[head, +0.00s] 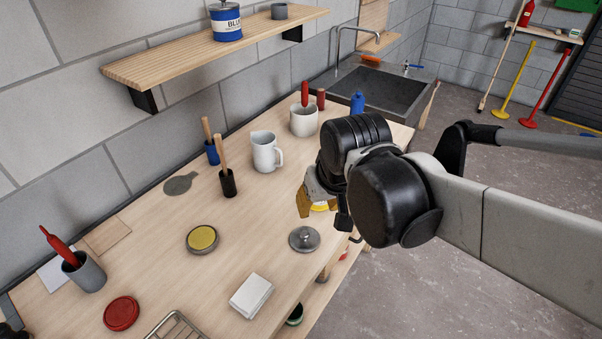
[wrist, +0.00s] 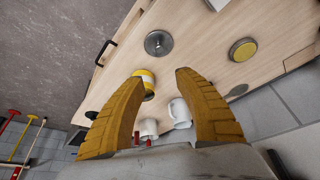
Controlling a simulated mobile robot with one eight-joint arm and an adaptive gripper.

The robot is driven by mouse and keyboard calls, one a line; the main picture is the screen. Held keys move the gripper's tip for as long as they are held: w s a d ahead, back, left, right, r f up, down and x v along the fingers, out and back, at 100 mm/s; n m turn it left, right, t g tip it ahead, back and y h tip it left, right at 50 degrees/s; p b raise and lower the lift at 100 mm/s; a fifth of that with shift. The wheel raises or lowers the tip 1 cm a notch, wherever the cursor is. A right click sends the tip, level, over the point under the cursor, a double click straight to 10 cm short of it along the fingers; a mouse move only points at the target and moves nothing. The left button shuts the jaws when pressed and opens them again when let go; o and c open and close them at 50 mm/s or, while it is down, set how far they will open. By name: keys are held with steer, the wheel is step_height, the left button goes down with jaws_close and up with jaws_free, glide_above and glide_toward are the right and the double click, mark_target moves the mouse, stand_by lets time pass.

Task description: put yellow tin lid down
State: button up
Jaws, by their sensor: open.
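The yellow tin lid (head: 202,239) lies flat on the bench, round with a yellow middle and a darker rim. It also shows in the wrist view (wrist: 243,50) at the upper right, apart from my gripper. My gripper (head: 306,203) is open above the right part of the bench, with nothing between its yellow fingers (wrist: 161,77). A yellow tin with a white band (wrist: 146,80) stands on the bench, beyond the left finger in the wrist view. In the head view my gripper hides most of that tin (head: 320,207).
A grey lid with a knob (head: 304,239) lies near the bench's front edge. A white block (head: 251,296), a red lid (head: 121,312), a white jug (head: 265,152) and a black pot with a wooden handle (head: 228,184) stand around. Bare bench surrounds the yellow lid.

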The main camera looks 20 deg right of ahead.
steer(key=s+t, duration=0.1)
steer(key=s+r, duration=0.1)
steer(key=s, duration=0.1)
steer(key=s+r+t, duration=0.1)
steer(key=s, duration=0.1)
steer(key=shift+r+t, duration=0.1)
steer(key=shift+t, duration=0.2)
steer(key=shift+w, duration=0.1)
step_height(320, 180, down, 5)
steer(key=b, duration=0.5)
steer(key=shift+f, duration=0.2)
